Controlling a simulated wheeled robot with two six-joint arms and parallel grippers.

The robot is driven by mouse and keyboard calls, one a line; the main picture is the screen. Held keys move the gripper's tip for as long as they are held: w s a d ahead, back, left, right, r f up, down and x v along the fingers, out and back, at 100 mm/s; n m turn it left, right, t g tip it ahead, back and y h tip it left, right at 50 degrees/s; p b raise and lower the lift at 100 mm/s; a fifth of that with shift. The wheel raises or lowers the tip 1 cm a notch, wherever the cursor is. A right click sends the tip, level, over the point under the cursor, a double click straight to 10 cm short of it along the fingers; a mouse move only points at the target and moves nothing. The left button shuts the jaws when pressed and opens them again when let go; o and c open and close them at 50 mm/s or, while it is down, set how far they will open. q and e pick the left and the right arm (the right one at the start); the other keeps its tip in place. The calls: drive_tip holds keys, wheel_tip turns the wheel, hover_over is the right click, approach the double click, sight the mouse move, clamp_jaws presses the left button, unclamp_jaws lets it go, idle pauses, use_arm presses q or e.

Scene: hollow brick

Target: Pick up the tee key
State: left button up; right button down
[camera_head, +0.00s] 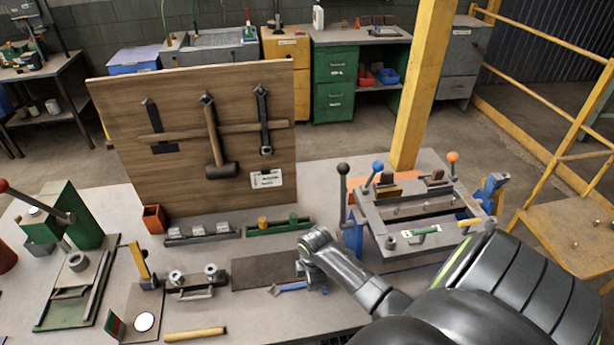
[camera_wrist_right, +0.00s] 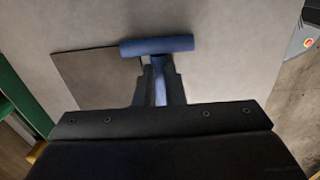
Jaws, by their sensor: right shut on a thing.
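The tee key (camera_wrist_right: 157,46) is blue, with a thick round crossbar and a stem at right angles to it. In the right wrist view my right gripper (camera_wrist_right: 160,80) is shut on the stem, just below the crossbar, and its fingers hide part of the stem. In the head view the blue key (camera_head: 290,288) shows beside my right gripper (camera_head: 312,284), at the right end of the dark mat (camera_head: 258,274). I cannot tell whether the key touches the table. My left gripper is not in view.
A fixture with ball-topped levers (camera_head: 410,212) stands close on the right. A green rack (camera_head: 278,228) and a grey rack (camera_head: 203,233) lie behind the mat. A clamp block (camera_head: 196,282) is to its left. A wooden tool board (camera_head: 200,140) rises at the back.

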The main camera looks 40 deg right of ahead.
drive_tip(key=shift+r, duration=0.15)
wheel_tip(320, 180, up, 10)
drive_tip(key=b, duration=0.1)
drive_tip(key=shift+b, duration=0.3)
drive_tip(key=shift+w, duration=0.1)
idle(0.6)
